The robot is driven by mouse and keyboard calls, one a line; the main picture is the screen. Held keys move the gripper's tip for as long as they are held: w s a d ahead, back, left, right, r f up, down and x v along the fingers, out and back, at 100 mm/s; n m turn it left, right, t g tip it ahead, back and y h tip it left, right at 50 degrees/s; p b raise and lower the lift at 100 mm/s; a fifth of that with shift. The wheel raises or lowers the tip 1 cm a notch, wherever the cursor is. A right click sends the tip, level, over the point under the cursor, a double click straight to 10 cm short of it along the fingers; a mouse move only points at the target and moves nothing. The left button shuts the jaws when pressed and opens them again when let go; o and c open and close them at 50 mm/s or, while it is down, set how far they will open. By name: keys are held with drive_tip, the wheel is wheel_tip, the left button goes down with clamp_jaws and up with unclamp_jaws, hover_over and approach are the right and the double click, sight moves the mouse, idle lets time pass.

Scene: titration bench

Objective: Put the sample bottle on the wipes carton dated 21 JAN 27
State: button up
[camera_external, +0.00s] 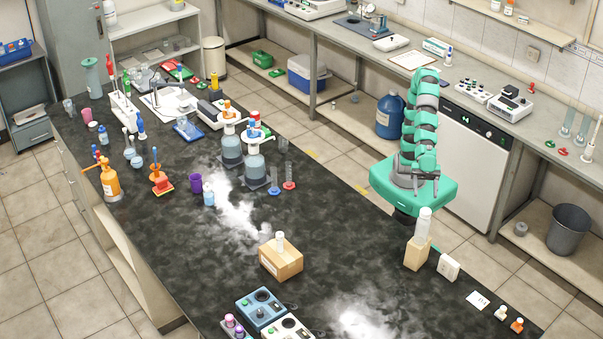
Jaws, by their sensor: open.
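A clear bottle with a whitish cap (423,225) stands upright on a tan carton (416,256) near the right edge of the dark bench. I cannot tell which is the sample bottle. A small white carton (449,267) stands just right of the tan carton. No date is readable on any carton. My gripper (427,188) is open and empty, pointing down in front of my arm, just above and behind the clear bottle and apart from it.
A card (478,301) and two small bottles, white-capped (500,313) and orange (517,325), lie along the right edge. A blue device (262,309) sits at the front. Large pump bottles (231,148) stand farther back. The bench between the two bottle-topped cartons is clear.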

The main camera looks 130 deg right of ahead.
drive_tip(key=shift+d+r, duration=0.1)
drive_tip(key=shift+d, duration=0.05)
drive_tip(key=w+d+r+m+t+h, duration=0.45)
drive_tip(key=w+d+r, duration=0.65)
drive_tip(key=d+r, duration=0.3)
drive_tip(key=d+r+m+h, duration=0.2)
drive_tip(key=d+r, duration=0.6)
drive_tip(key=d, duration=0.2)
drive_tip(key=d+r+m+t+h, duration=0.1)
drive_tip(key=d+r+m+h, duration=0.1)
drive_tip(key=d+r, duration=0.6)
drive_tip(key=shift+d+h, duration=0.45)
drive_tip(key=shift+d, duration=0.75)
drive_tip(key=shift+m+t, duration=0.25)
